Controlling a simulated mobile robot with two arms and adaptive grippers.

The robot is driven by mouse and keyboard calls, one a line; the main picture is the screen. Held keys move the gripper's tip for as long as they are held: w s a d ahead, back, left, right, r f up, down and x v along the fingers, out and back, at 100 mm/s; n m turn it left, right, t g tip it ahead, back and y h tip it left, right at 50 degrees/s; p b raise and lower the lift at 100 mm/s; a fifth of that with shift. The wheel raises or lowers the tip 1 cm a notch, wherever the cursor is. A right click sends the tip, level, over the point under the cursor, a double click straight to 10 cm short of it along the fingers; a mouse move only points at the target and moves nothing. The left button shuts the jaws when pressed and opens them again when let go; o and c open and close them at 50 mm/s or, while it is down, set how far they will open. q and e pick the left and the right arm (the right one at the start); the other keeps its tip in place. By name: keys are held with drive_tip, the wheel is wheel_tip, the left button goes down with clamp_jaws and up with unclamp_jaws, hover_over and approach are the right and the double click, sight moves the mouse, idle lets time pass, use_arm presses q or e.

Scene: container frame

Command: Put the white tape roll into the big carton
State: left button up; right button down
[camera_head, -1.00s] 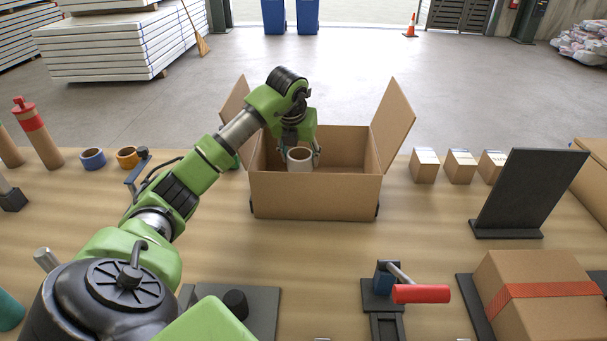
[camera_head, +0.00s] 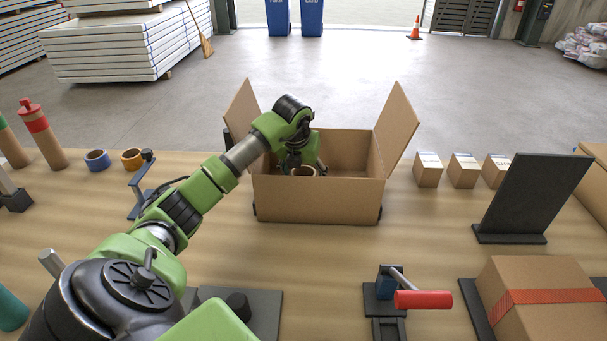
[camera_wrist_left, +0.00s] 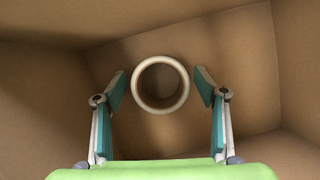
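The big carton (camera_head: 318,201) stands open on the workbench with its side flaps up. The white tape roll (camera_head: 303,171) is inside it; the front wall hides its lower part in the head view. In the left wrist view the roll (camera_wrist_left: 160,84) shows as a pale ring, its round opening facing the camera. My left gripper (camera_wrist_left: 160,88) reaches down into the carton. Its fingers are on either side of the roll, with a visible gap on both sides, so it is open. I cannot tell for sure whether the roll touches the carton floor. My right gripper is out of view.
A blue tape roll (camera_head: 97,160) and an orange one (camera_head: 132,159) stand left of the carton. Small boxes (camera_head: 463,170) and a dark upright panel (camera_head: 531,196) are on the right. A red-handled tool (camera_head: 421,299) and a taped carton (camera_head: 541,281) are in front.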

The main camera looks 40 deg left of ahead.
use_arm(q)
drive_tip(key=v, duration=1.2)
drive_tip(key=shift+b, duration=0.4)
drive_tip(key=shift+r, duration=0.1)
